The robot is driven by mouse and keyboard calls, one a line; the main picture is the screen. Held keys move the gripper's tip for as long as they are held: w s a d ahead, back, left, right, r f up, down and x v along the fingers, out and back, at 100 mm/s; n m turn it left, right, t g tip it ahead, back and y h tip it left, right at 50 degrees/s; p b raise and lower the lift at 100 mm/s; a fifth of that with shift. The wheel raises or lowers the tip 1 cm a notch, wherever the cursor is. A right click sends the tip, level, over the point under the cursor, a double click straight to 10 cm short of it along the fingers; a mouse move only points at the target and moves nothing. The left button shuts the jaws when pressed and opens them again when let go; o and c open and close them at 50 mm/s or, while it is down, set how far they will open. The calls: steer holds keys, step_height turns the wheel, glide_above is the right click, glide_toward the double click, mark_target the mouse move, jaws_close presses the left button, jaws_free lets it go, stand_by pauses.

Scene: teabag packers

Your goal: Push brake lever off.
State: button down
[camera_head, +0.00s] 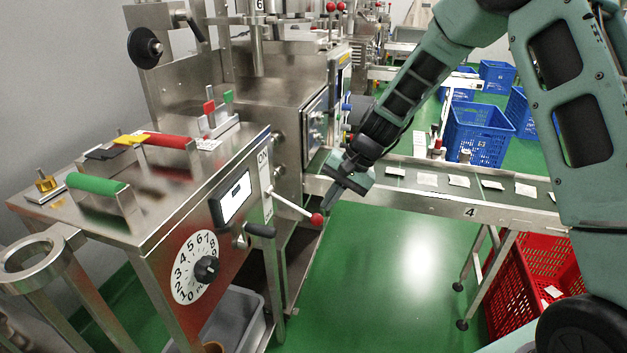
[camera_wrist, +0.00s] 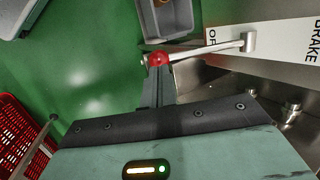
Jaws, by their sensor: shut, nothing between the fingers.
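The brake lever (camera_head: 292,205) is a metal rod with a red ball knob on the front of the steel machine. It sticks out from a white plate (camera_head: 265,180) with "ON" at its upper end. In the wrist view the lever (camera_wrist: 205,50) runs left from its pivot, with its red knob (camera_wrist: 158,59) at the fingertips. The plate there reads "BRAKE" and part of "OF". My gripper (camera_head: 329,205) is shut and empty, its tips right beside the knob; in the wrist view the tips (camera_wrist: 156,75) overlap the knob's edge. I cannot tell whether they touch.
A conveyor (camera_head: 450,200) with white packets runs to the right behind my gripper. A grey bin (camera_head: 238,315) stands low under the machine. Green floor is open in front.

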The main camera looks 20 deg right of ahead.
step_height(320, 180, down, 2)
steer(key=shift+y+b, duration=0.5)
steer(key=shift+b, duration=0.3)
steer(key=shift+a+f+b, duration=0.1)
steer(key=shift+f+b, duration=0.45)
steer(key=shift+b, duration=0.2)
steer(key=shift+s+f, duration=0.1)
steer(key=shift+f, duration=0.1)
steer(key=shift+r, duration=0.1)
steer(key=p+v, duration=0.4)
steer(key=v, duration=1)
steer(key=shift+s+d, duration=0.4)
steer(key=shift+s, duration=0.05)
